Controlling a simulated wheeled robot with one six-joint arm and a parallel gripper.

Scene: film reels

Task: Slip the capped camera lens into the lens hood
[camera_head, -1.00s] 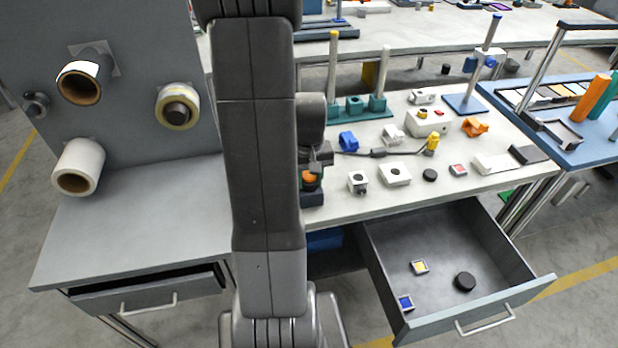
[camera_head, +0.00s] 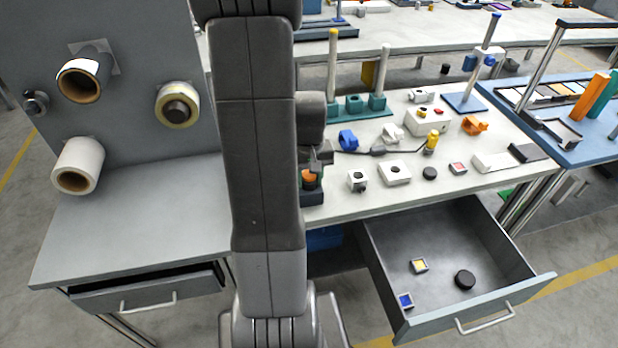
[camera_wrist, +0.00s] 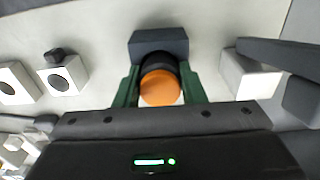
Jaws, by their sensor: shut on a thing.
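The capped lens, a black cylinder with an orange cap (camera_wrist: 161,88), is between the green fingers of my gripper (camera_wrist: 160,72) in the wrist view. The gripper is shut on it. A dark grey block (camera_wrist: 158,40), which appears to be the lens hood, sits just beyond the lens on the bench. The lens covers part of the block, so I cannot tell whether its end is inside or only in front of it. In the head view the orange cap (camera_head: 309,177) shows beside my arm, with the dark block (camera_head: 313,197) around and below it.
White blocks with round holes (camera_head: 395,173) and a black disc (camera_head: 430,173) lie to the right on the bench. A teal stand with posts (camera_head: 352,107) is behind. An open drawer (camera_head: 480,318) sticks out at the front right. A white block (camera_wrist: 245,80) is near in the wrist view.

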